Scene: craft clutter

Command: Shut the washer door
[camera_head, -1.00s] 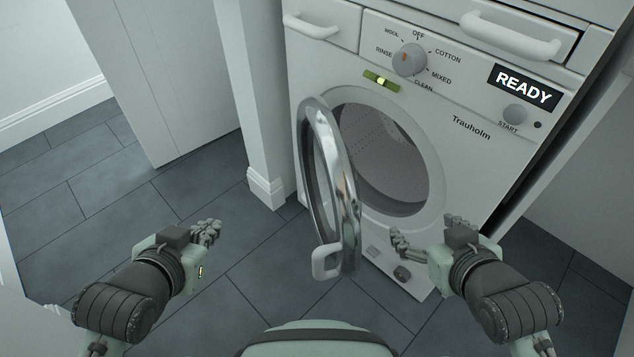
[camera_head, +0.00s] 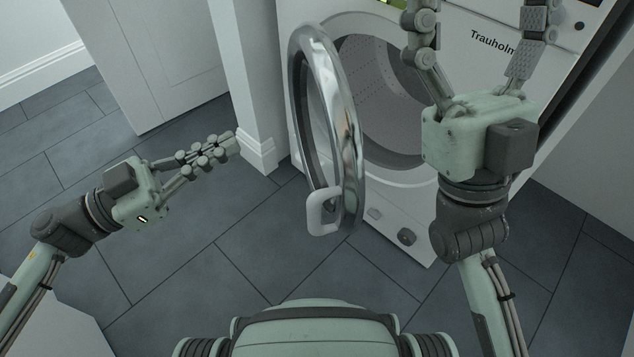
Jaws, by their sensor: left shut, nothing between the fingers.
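The washer (camera_head: 400,190) is white, and its round chrome-rimmed door (camera_head: 345,110) stands open, swung out toward me and seen nearly edge-on. A white handle (camera_head: 313,218) sits low on the door's rim. Behind the door, the round drum opening (camera_head: 385,105) shows empty in its visible part. My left gripper (camera_head: 228,143) is shut and empty, left of the door and apart from it. My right gripper (camera_head: 478,25) is raised in front of the washer's right side, its fingers spread wide with nothing between them. It hides part of the front panel and the opening's right edge.
A white post (camera_head: 240,85) stands just left of the washer, with a pale cabinet panel (camera_head: 150,60) farther left. A pale wall is close on the right. The dark tiled floor (camera_head: 240,245) is clear left of and below the door.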

